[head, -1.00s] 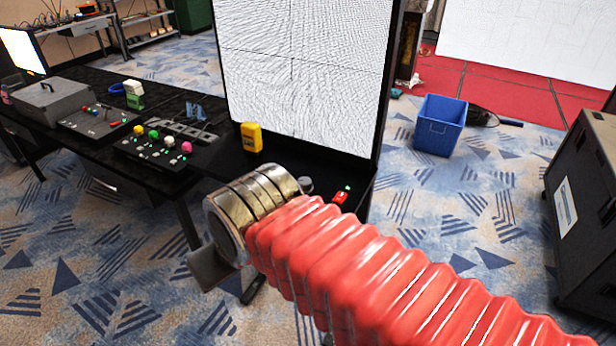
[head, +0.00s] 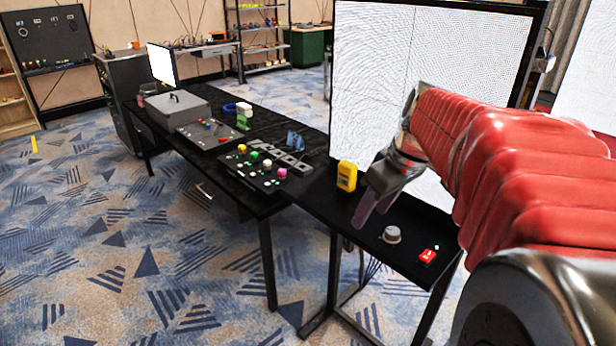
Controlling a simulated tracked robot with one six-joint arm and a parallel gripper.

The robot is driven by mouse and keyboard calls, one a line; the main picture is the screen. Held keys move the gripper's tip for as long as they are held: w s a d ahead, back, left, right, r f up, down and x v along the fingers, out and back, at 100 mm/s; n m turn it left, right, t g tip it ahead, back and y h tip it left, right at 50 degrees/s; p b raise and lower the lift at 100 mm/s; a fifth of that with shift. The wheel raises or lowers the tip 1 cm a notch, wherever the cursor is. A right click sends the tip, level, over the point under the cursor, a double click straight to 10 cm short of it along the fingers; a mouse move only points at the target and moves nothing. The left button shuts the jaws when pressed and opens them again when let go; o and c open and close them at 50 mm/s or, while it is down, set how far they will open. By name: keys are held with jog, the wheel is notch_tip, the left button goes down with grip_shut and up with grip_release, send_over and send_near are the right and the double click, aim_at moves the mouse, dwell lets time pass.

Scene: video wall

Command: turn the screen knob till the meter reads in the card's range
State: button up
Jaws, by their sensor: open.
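The grey round knob (head: 391,235) sits on the black desk's right end, in front of the large screen. The large screen (head: 375,75) shows a white field with fine wavy dark lines. A small yellow device (head: 347,176), which may be the meter, stands upright on the desk left of the knob; its reading is too small to tell. My gripper (head: 369,212) is open and empty, pointing down just left of the knob in the picture. I cannot tell its height above the desk. I cannot make out a card with a range.
A red button (head: 428,256) with a green light is right of the knob. A panel with coloured knobs (head: 253,168), a grey box (head: 178,110) and a green-and-white item (head: 243,121) stand farther left on the desk. Patterned carpet lies open in front.

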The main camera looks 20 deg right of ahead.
jog(key=n+y, duration=0.1)
jog(key=n, duration=0.1)
send_near(393, 231)
jog(key=s+a+v, duration=0.1)
jog(key=v, duration=0.4)
jog(key=shift+w+d+r, duration=0.15)
jog(key=shift+w+d, duration=0.05)
jog(key=shift+d, duration=0.4)
jog(key=x, duration=1.3)
jog(key=shift+w+f, duration=0.3)
jog(key=shift+c, duration=0.5)
jog(key=c, duration=0.9)
